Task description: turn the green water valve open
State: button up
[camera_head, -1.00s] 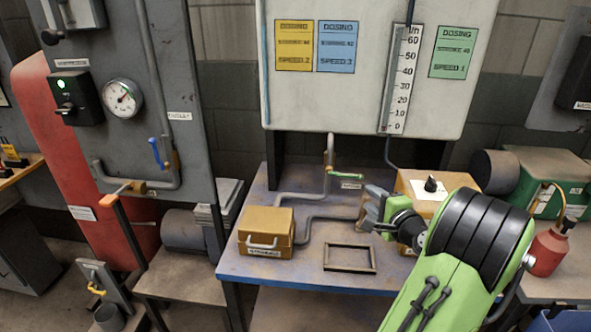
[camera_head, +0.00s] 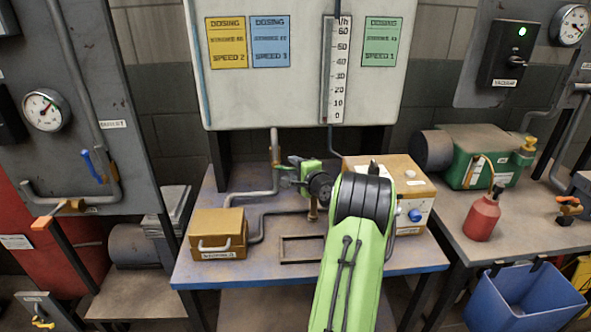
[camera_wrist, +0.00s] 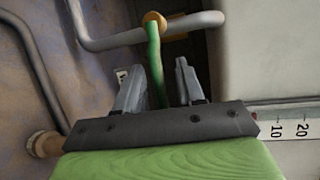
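The green water valve has a green lever, seen in the wrist view (camera_wrist: 154,55), on an orange-brown valve body (camera_wrist: 155,20) on a grey pipe. The lever runs from the body down between my gripper's two grey fingers (camera_wrist: 158,70). The fingers are apart, with space on both sides of the lever, and do not appear to touch it. In the head view my gripper (camera_head: 284,173) is beside the pipe under the white dosing panel and hides most of the lever. I cannot tell how deep the lever sits between the fingers.
A tan box (camera_head: 219,233) stands left on the blue table (camera_head: 290,272), beside an empty dark frame (camera_head: 302,249). An orange-white pump box (camera_head: 409,190) stands right of my arm. The dosing panel (camera_head: 300,95) hangs above. A red bottle (camera_head: 482,218) stands on the right table.

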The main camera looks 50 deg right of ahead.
jog(key=shift+c, duration=0.5)
grip_shut()
